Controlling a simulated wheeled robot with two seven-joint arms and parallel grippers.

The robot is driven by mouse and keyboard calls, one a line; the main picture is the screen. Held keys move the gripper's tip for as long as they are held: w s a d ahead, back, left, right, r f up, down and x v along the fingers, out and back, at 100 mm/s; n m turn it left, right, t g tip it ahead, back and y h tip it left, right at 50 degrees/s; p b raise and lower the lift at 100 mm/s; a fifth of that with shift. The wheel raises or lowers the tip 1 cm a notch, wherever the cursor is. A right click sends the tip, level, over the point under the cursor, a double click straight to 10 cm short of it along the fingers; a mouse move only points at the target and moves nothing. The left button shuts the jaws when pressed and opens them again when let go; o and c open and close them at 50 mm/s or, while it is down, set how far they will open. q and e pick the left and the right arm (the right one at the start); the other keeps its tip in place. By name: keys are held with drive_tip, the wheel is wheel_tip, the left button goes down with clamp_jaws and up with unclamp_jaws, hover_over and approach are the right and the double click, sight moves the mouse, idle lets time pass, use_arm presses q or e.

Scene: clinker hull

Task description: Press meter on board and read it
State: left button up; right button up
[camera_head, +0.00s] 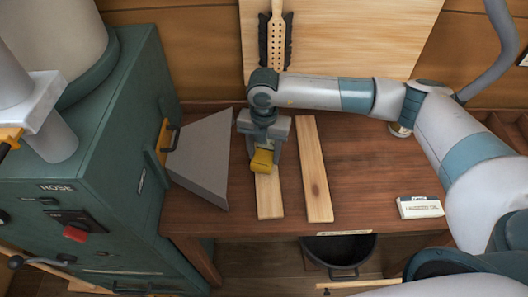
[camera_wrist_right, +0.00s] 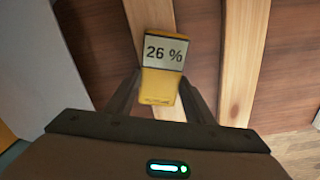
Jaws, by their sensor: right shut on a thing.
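My right gripper (camera_head: 262,150) is shut on a yellow meter (camera_head: 262,162) above the left of two pale boards (camera_head: 270,198). In the right wrist view the meter (camera_wrist_right: 158,88) sits between the fingers of the gripper (camera_wrist_right: 160,100), and its display faces me and reads 26 %. The left board (camera_wrist_right: 150,18) runs behind the meter there. The meter hides whether its far end touches the wood. The right board (camera_head: 314,170) lies apart on the same table, with a dark knot. My left gripper is not in view.
The brown wooden table (camera_head: 365,170) has clear room right of the boards. A white box (camera_head: 420,207) lies near its right front. A grey hood (camera_head: 203,160) and green cabinet (camera_head: 90,150) stand left. A dark bucket (camera_head: 340,250) is under the front edge.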

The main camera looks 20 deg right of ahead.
drive_tip(key=shift+s+f, duration=0.2)
drive_tip(key=shift+w+r+p, duration=0.15)
drive_tip(key=shift+r+p, duration=0.5)
drive_tip(key=shift+r, duration=0.55)
drive_tip(key=shift+r+p, duration=1.3)
drive_tip(key=shift+r, duration=1.7)
